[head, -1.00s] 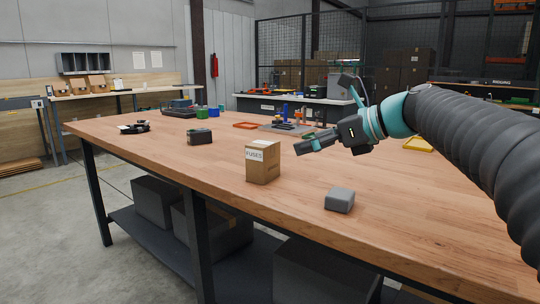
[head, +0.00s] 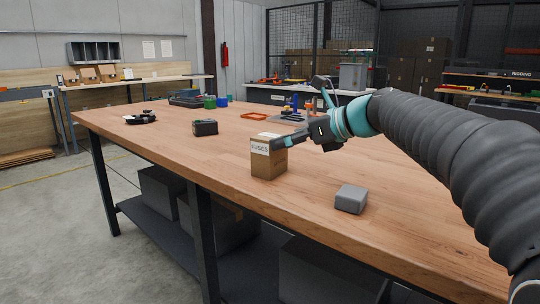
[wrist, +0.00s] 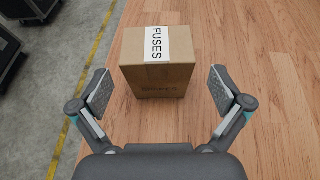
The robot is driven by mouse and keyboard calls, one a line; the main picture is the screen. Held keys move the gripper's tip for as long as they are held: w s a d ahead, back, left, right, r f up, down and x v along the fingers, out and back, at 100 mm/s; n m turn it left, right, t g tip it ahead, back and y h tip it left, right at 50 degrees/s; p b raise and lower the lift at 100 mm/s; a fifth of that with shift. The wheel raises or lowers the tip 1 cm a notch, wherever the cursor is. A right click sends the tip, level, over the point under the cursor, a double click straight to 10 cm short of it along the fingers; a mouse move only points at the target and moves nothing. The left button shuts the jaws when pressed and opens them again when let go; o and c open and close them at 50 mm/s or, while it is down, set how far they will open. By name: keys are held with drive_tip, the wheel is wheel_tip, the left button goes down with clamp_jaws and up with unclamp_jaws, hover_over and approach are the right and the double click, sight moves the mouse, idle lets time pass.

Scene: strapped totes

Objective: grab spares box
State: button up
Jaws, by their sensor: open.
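A brown cardboard box (head: 267,166) stands upright on the wooden workbench. A white label reading FUSES runs over its top edge. In the wrist view the box (wrist: 160,68) also has dark print on the face towards me, too faint to read surely; it may say SPARES. My gripper (head: 283,142) is at the box's upper right in the head view and overlaps its top edge there. In the wrist view my gripper (wrist: 160,90) is open, one finger on each side of the box's near face, with gaps on both sides. Nothing is held.
A small grey box (head: 350,199) lies to the right on the workbench (head: 215,160). A dark box with a green part (head: 205,128) stands further back left. An orange tray (head: 254,116) and small tools lie behind. The bench's front edge runs close to the cardboard box.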

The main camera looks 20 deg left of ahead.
drive_tip(key=x, duration=0.5)
drive_tip(key=shift+s+a+r, duration=0.15)
drive_tip(key=shift+a+r, duration=0.05)
drive_tip(key=shift+r, duration=0.2)
drive_tip(key=shift+c, duration=0.3)
drive_tip(key=c, duration=1.1)
